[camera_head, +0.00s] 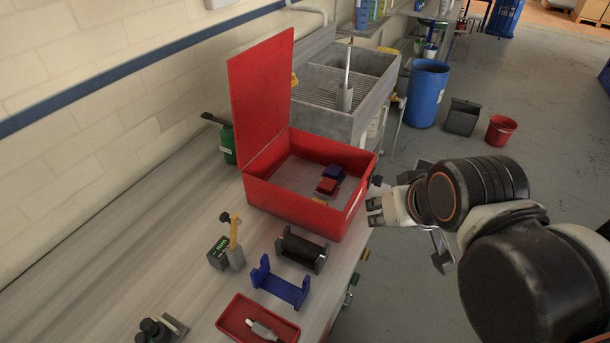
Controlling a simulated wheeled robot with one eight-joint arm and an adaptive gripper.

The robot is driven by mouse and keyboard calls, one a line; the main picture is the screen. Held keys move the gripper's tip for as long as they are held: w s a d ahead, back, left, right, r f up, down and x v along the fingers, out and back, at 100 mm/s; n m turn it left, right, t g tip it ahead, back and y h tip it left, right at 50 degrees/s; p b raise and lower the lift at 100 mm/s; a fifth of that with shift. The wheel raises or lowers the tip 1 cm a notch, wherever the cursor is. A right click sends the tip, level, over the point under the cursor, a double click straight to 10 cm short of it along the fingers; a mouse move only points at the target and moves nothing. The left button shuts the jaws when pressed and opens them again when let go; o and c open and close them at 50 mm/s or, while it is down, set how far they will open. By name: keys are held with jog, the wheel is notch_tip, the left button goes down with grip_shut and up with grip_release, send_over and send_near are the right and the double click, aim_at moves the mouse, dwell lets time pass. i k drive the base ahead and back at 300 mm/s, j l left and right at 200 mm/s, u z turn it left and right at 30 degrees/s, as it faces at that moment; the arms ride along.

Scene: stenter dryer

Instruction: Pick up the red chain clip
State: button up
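A small red block, which looks like the red chain clip (325,187), lies inside the open red box (310,211), near its right side. A dark blue block (333,173) lies right behind it and a small yellow piece (319,200) in front of it. My gripper (374,211) is outside the box, just off its right wall, pointing left. Its dark fingertips look apart and nothing shows between them. My arm covers much of the right of the view.
The box's raised lid (262,95) stands on its left. In front are a black roller on a stand (302,248), a blue bracket (280,284) and a red tray (240,315) holding a tool. A grey sink (380,85) stands behind. The bench's left part is largely clear.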

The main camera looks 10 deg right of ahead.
aim_at(327, 188)
jog(key=i+l+u, duration=0.1)
jog(key=l+u, duration=0.35)
jog(key=l, duration=0.15)
jog(key=l+u, duration=0.4)
jog(key=l, duration=0.2)
jog(key=l+u, duration=0.45)
jog(key=l, duration=0.15)
